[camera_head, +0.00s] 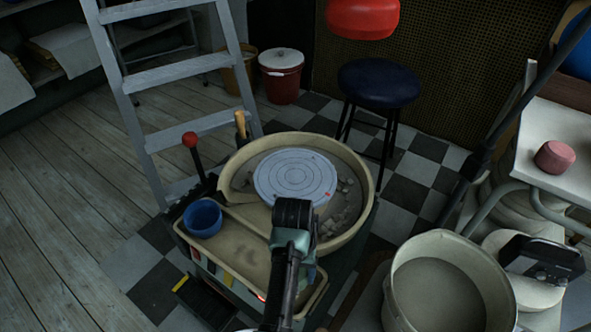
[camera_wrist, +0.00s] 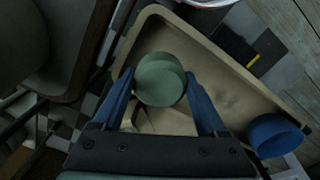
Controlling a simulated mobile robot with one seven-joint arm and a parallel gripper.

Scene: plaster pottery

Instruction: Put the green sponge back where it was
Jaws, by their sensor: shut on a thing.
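The green sponge (camera_wrist: 160,82) is a short round block in the wrist view. It sits between the two blue fingers of my gripper (camera_wrist: 159,75), which is shut on it. Behind it is the beige tray (camera_wrist: 225,85) of the pottery wheel; I cannot tell how far the sponge is above it. In the head view my arm reaches over the tray (camera_head: 238,250), and the sponge is hidden behind it.
The wheel's round basin (camera_head: 367,185) holds a pale disc (camera_head: 295,177) and grey scraps. A blue bowl (camera_head: 203,218) stands on the tray's left end. A red-knobbed lever (camera_head: 190,140) rises beside it. A large bucket (camera_head: 447,283) stands right; a pink sponge (camera_head: 555,157) lies on a white surface.

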